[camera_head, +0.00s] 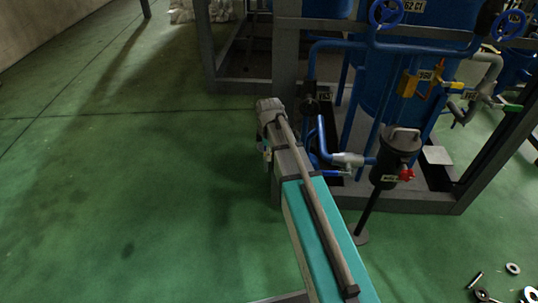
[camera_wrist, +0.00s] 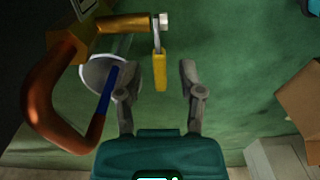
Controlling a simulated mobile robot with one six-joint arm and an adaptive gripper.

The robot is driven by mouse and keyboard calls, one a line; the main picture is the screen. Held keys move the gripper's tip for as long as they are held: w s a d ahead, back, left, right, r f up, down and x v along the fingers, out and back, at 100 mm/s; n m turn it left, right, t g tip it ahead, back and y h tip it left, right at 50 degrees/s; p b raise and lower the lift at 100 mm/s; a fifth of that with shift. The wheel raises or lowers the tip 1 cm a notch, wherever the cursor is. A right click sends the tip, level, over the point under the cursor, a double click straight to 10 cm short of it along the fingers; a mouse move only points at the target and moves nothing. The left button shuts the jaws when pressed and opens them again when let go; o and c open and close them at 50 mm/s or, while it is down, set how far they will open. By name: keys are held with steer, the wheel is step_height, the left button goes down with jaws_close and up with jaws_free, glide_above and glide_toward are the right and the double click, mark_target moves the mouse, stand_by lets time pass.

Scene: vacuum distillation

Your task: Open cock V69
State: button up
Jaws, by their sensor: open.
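In the wrist view a cock with a yellow lever (camera_wrist: 160,72) hangs from a pale nut (camera_wrist: 163,21) at the end of a brass-coloured pipe (camera_wrist: 122,24). A label plate at the top left cannot be read, so I cannot confirm that this is V69. My gripper (camera_wrist: 158,68) is open, one finger on each side of the lever. Both fingers look apart from it; the depth between them is hard to judge. In the head view my gripper cannot be made out.
A curved copper pipe (camera_wrist: 42,95), a pale funnel-like cup (camera_wrist: 108,72) and a blue lever (camera_wrist: 106,92) lie close to the left finger. A cardboard box (camera_wrist: 300,100) is at right. The head view shows a blue vessel rig (camera_head: 375,85) and open green floor (camera_head: 120,200).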

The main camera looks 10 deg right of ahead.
jaws_close()
stand_by(0.3)
steer(key=shift+s+d+r+t+y, duration=0.15)
steer(key=shift+r+t+y, duration=0.15)
steer(key=shift+y, duration=0.5)
jaws_free()
